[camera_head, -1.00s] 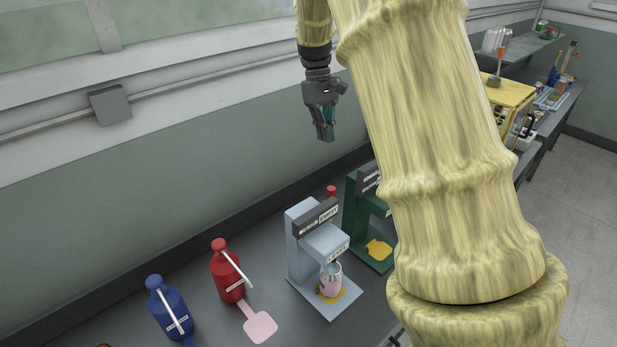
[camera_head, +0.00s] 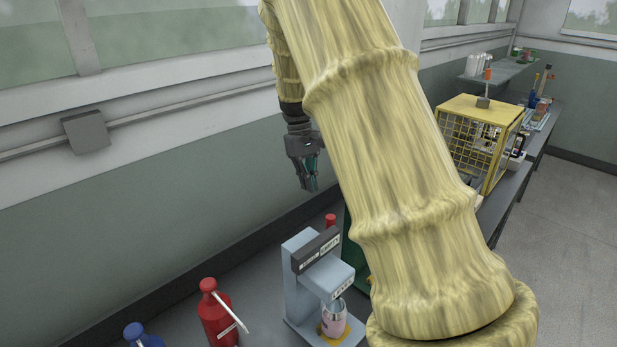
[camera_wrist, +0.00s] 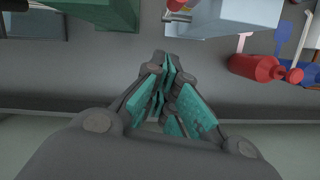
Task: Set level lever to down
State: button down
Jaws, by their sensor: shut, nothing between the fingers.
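A light blue machine (camera_head: 298,285) with a dark label panel (camera_head: 316,250) stands on the bench. A small white label on its front appears to read LEVEL (camera_head: 342,288), but the lever itself cannot be clearly made out. A pinkish can (camera_head: 334,318) stands in the machine under its head. My gripper (camera_head: 311,189), with teal finger pads, hangs in the air above and behind the machine, apart from it. In the wrist view my gripper (camera_wrist: 165,65) is shut and empty, and the light blue machine (camera_wrist: 235,18) is at the top edge.
A red bottle (camera_head: 217,318) with a white handle and a blue bottle (camera_head: 140,335) stand left of the machine. A green machine (camera_head: 355,255) is right of it, mostly hidden by my arm. A yellow cage (camera_head: 480,110) stands further right. A grey box (camera_head: 85,132) is on the wall.

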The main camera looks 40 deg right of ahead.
jog(key=s+f+p, duration=0.4)
jog(key=s+f, duration=0.1)
jog(key=f, duration=0.1)
jog(key=shift+s+a+f, duration=0.15)
jog(key=shift+s+a, duration=0.15)
jog(key=shift+s, duration=0.05)
jog(key=shift+a, duration=0.1)
dwell(0.4)
